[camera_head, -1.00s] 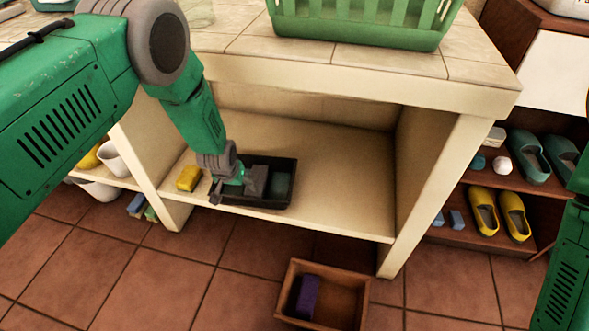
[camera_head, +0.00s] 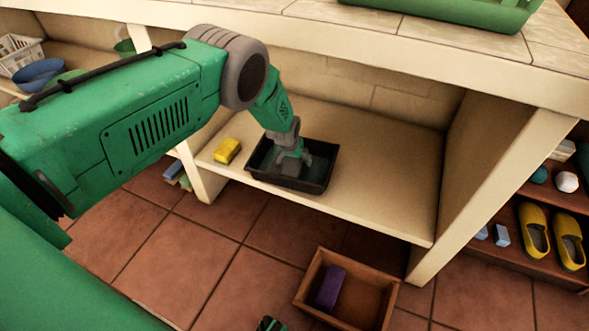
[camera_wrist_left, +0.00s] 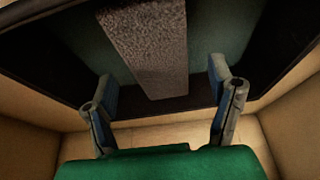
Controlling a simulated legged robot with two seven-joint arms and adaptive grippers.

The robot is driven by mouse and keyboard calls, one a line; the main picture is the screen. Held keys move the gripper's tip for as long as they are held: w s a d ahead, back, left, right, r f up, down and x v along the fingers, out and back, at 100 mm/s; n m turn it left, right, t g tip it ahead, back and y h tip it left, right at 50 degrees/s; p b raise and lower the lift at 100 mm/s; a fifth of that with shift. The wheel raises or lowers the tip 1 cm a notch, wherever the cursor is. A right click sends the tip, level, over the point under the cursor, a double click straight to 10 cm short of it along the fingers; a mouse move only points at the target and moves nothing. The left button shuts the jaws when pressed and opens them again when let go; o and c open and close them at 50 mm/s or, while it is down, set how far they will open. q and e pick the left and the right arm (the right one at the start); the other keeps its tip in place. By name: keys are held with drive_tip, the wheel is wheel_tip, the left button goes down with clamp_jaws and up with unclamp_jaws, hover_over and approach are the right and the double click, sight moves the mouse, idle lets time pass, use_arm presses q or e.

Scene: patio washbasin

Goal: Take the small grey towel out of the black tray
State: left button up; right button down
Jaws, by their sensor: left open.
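The black tray (camera_head: 262,176) stands on the shelf under the basin counter. My left gripper (camera_head: 289,166) reaches down into it from above and hides much of its inside. In the left wrist view the small grey towel (camera_wrist_left: 150,45) is a rough-textured grey strip in the tray (camera_wrist_left: 270,70). The two fingers of my left gripper (camera_wrist_left: 163,85) are open, one on each side of the towel's near end, with gaps visible between them and it. A dark teal surface shows under or around the towel.
A yellow sponge (camera_head: 227,151) lies on the shelf just left of the tray. The shelf (camera_head: 375,190) is clear to the right, up to a side wall (camera_head: 490,165). A wooden box (camera_head: 365,300) with a purple block (camera_head: 330,288) stands on the floor in front.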

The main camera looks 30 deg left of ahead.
sight(294, 161)
use_arm(q)
drive_tip(key=b+x, duration=0.1)
drive_tip(key=x, duration=0.2)
drive_tip(key=shift+f, duration=0.15)
drive_tip(key=shift+c, duration=0.8)
drive_tip(key=c, duration=1.3)
use_arm(e)
wheel_tip(294, 161, down, 2)
drive_tip(key=shift+f, duration=0.1)
